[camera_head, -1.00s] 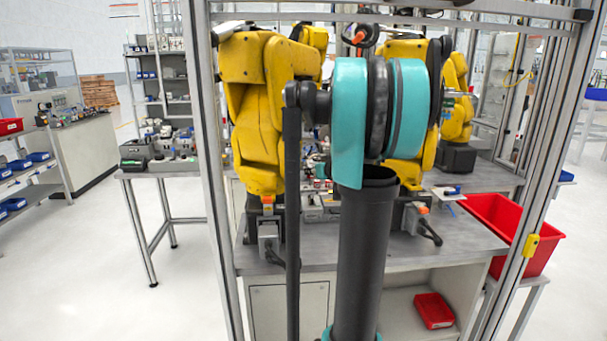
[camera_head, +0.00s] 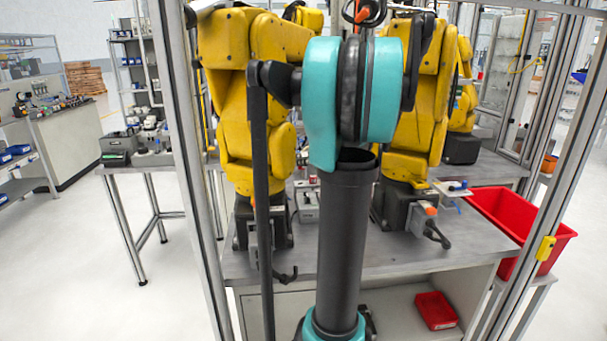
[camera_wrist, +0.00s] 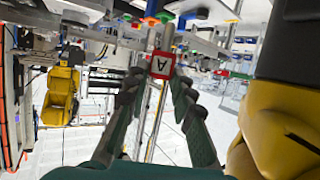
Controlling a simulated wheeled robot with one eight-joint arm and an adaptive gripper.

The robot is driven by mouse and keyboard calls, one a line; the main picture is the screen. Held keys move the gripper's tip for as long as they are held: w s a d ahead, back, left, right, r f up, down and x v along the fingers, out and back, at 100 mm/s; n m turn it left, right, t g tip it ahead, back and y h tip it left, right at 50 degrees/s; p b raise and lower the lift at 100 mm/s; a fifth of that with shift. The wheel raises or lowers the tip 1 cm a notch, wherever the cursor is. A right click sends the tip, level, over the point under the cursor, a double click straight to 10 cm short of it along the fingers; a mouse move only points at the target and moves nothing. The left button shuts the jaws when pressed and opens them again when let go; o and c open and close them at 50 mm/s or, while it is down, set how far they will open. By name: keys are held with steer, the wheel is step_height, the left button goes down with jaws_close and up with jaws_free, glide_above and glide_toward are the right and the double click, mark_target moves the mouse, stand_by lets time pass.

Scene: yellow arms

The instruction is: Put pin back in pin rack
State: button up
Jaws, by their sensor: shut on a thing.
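In the wrist view my gripper (camera_wrist: 160,79) has its fingertips closed on a small red-edged white block marked with an "A" (camera_wrist: 161,65), which I take to be the pin. The rest of the pin is hard to make out. Several coloured pieces, green (camera_wrist: 151,8), blue (camera_wrist: 166,16) and red, stand in a row beyond the fingertips; I cannot tell whether they belong to the pin rack. In the head view my own arm hides my gripper and the pin, and I cannot make out the rack.
Yellow robot arms (camera_head: 240,90) stand on a grey worktable (camera_head: 385,252) close in front. A yellow arm body fills the wrist view's right side (camera_wrist: 280,125). Metal frame posts (camera_head: 183,150) flank me.

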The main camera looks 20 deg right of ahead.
steer(key=shift+w+f, duration=0.1)
steer(key=shift+f, duration=2.3)
glide_above(303, 185)
steer(key=shift+f, duration=0.2)
steer(key=shift+r, duration=0.15)
steer(key=shift+f, duration=0.5)
steer(key=shift+f, duration=0.65)
steer(key=shift+f, duration=0.35)
steer(key=shift+f, duration=0.6)
steer(key=o, duration=1)
steer(key=shift+s, duration=0.2)
